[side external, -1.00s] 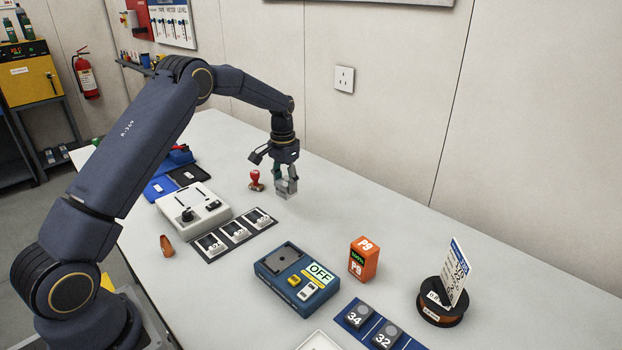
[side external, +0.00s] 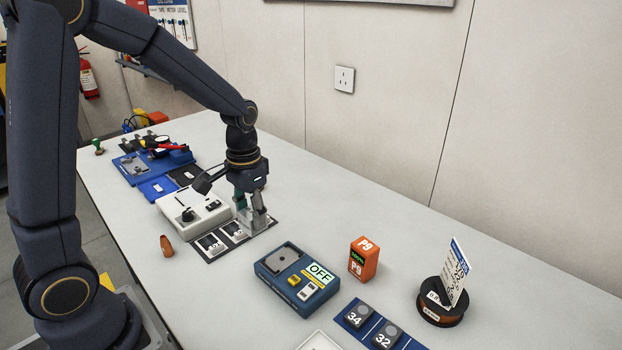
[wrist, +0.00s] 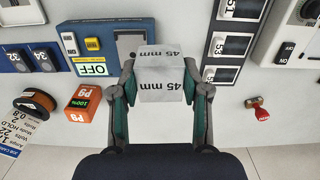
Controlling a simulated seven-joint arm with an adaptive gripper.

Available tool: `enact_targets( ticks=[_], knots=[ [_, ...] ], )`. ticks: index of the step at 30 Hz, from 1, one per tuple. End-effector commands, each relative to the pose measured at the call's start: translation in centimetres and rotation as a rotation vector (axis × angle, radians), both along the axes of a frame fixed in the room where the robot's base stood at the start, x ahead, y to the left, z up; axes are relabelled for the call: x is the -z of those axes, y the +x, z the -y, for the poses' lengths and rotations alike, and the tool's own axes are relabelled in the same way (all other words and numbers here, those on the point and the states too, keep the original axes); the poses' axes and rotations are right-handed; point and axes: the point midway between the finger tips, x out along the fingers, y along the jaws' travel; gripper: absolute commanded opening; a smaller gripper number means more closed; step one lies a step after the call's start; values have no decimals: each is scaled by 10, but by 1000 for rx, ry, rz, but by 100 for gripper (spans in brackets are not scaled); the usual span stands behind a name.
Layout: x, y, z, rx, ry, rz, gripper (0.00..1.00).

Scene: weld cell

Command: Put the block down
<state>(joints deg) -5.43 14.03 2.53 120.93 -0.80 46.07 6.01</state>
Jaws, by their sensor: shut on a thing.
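My gripper (side external: 252,212) is shut on a pale grey block (wrist: 168,76) marked "45 mm". In the wrist view the block sits between the two fingertips (wrist: 165,88), with its printed faces showing. In the side view the block is a small grey shape (side external: 258,222) at the fingertips, partly covered by them. There it appears at the right end of the dark strip with white cards (side external: 222,246). I cannot tell whether the block touches the table.
The blue OFF unit (side external: 296,280) and the orange P9 box (side external: 363,258) stand to the right. A white device (side external: 190,208) is close on the left. Bare white table (side external: 320,205) lies right of my gripper.

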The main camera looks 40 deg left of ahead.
Motion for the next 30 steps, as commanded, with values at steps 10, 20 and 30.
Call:
enact_targets(
  ticks=[10, 20, 30],
  knots=[
    [20, 59, 10, 42, 0, 17, 1],
    [74, 122, 5, 42, 0, 18, 1],
    [102, 137, 4, 42, 0, 16, 1]
  ],
)
